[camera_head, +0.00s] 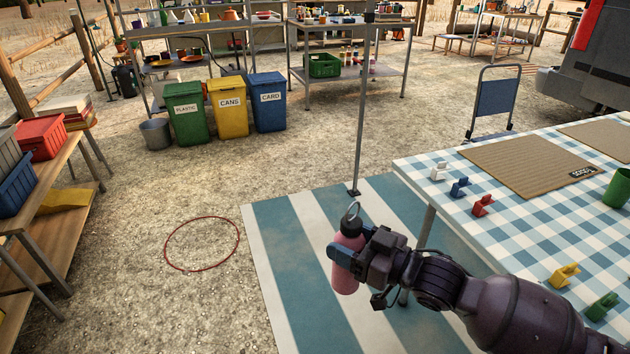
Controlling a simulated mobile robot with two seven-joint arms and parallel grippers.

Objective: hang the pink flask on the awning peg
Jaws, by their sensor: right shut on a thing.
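The pink flask (347,280), with a metal ring at its top, hangs upright in the air in the lower middle of the head view. My right gripper (343,256) is shut around its upper body, coming in from the lower right. The fingers and wrist hide part of the flask. A thin grey awning pole (362,110) stands behind the flask on a small dark foot. A small dark fitting (369,17) sits high on the pole; I cannot tell whether it is the peg. My left gripper is not in view.
A table with a checked cloth (540,240) stands at the right, holding coloured clips, a green cup (617,189) and a brown mat (530,165). A striped mat (300,270) lies below the flask. A red hoop (203,219) lies on open ground to the left.

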